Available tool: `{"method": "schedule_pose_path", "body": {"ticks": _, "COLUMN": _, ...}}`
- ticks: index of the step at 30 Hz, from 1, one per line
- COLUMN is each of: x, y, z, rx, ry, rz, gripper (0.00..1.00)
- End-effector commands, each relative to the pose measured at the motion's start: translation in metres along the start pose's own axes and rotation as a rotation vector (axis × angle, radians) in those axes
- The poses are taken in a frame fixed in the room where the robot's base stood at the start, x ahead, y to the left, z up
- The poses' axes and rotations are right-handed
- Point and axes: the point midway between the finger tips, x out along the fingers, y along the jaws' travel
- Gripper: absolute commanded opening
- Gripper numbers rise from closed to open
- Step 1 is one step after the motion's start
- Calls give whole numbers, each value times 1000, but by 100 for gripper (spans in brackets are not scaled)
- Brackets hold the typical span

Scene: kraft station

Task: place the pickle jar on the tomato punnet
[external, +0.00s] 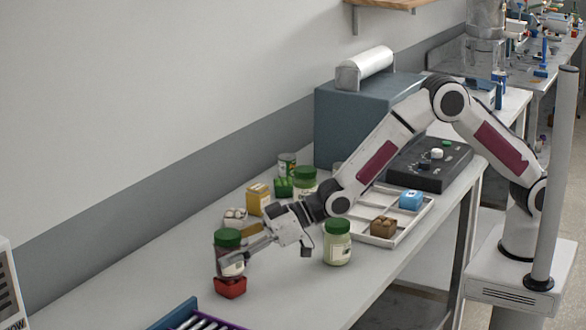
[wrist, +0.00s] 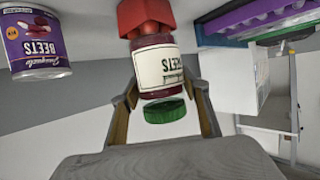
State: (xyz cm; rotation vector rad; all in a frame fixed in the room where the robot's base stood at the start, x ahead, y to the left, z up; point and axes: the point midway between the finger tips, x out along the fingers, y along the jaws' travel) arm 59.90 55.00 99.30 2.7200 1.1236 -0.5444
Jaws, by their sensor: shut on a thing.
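The pickle jar (external: 229,240) has a green lid and dark red contents. In the wrist view the jar (wrist: 157,70) shows upside down, with a cream label reading BEETS. My gripper (external: 240,256) is shut on it, one finger on each side, and holds it upright. The red punnet (external: 230,288), which I take for the tomato punnet, is directly below the jar. It also shows in the wrist view (wrist: 146,14) at the jar's base. Jar and punnet look in contact or nearly so; I cannot tell which.
A pale jar with a green lid (external: 337,245) stands right of my gripper. A yellow box (external: 258,200) and other groceries are behind. A purple-and-blue rack (external: 195,318) is at the front edge.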

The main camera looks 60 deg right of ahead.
Motion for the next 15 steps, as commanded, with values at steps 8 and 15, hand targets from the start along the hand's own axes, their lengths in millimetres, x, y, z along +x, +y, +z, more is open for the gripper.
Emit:
{"method": "schedule_pose_path", "body": {"ticks": 8, "x": 0, "y": 0, "z": -2, "rx": 0, "ry": 5, "rz": 0, "gripper": 9}}
{"method": "schedule_pose_path", "body": {"ticks": 15, "x": 1, "y": 0, "z": 2, "rx": 0, "ry": 1, "rz": 0, "gripper": 62}}
